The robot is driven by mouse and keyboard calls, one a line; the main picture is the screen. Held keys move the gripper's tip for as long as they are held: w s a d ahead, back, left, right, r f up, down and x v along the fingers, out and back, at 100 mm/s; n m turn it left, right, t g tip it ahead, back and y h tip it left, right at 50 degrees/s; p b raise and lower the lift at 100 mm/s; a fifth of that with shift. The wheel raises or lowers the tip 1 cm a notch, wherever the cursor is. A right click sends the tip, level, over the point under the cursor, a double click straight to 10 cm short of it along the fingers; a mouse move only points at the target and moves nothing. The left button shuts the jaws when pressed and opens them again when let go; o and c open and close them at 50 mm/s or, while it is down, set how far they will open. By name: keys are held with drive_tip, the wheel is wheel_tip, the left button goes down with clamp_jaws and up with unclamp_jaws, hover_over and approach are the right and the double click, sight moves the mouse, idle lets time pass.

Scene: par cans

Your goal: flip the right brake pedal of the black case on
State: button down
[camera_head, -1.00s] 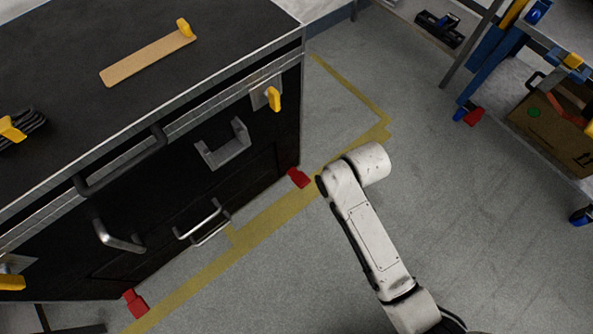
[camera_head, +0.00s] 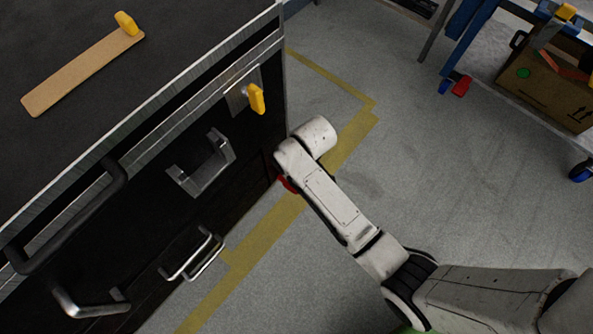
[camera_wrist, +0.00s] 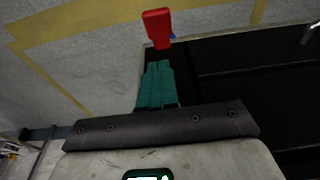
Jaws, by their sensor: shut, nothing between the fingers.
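The black case (camera_head: 140,211) fills the left of the head view, with metal handles and a yellow latch on its front. Its right brake pedal is the red pedal (camera_head: 286,184) low at the case's right corner, mostly hidden there behind my arm. In the wrist view the red pedal (camera_wrist: 158,27) shows whole, with a bit of blue beside it. My gripper (camera_wrist: 158,66) has teal fingers, shut and empty, pointing toward the pedal with a small gap in the picture. I cannot tell whether they touch. The gripper is hidden in the head view.
A wooden strip with a yellow end (camera_head: 82,75) lies on the case top. A blue-legged cart (camera_head: 462,40) with a cardboard box (camera_head: 545,93) stands at the upper right. Yellow tape (camera_head: 245,250) marks the floor, which is clear right of the case.

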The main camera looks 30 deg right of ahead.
drive_tip(key=f+b, duration=0.2)
drive_tip(key=f, duration=0.2)
drive_tip(key=f+b, duration=0.2)
drive_tip(key=f, duration=0.2)
drive_tip(key=w+f+b, duration=0.1)
drive_tip(key=f+b, duration=0.2)
drive_tip(key=f, duration=0.1)
drive_tip(key=shift+a+f, duration=0.2)
drive_tip(key=shift+s+f+b, duration=0.1)
drive_tip(key=shift+f+b, duration=0.35)
drive_tip(key=shift+f, duration=0.2)
drive_tip(key=shift+s+d, duration=0.1)
drive_tip(key=shift+s+d+f+t+y, duration=0.15)
drive_tip(key=shift+s+f+t, duration=0.15)
drive_tip(key=shift+f+t, duration=0.2)
drive_tip(key=shift+s+f+t+y, duration=0.15)
drive_tip(key=shift+s+f+t, duration=0.15)
drive_tip(key=shift+t, duration=0.2)
drive_tip(key=shift+s+d+f+t+y+b, duration=0.1)
drive_tip(key=shift+f+t+y+b, duration=0.1)
drive_tip(key=shift+f+t, duration=0.3)
drive_tip(key=shift+s+f+t+y+b, duration=0.15)
drive_tip(key=shift+f+t+b, duration=0.15)
drive_tip(key=shift+f, duration=0.35)
drive_tip(key=shift+s+d+f+t+y+b, duration=0.15)
drive_tip(key=shift+f+t, duration=0.25)
drive_tip(key=shift+f, duration=0.2)
drive_tip(key=shift+a, duration=0.1)
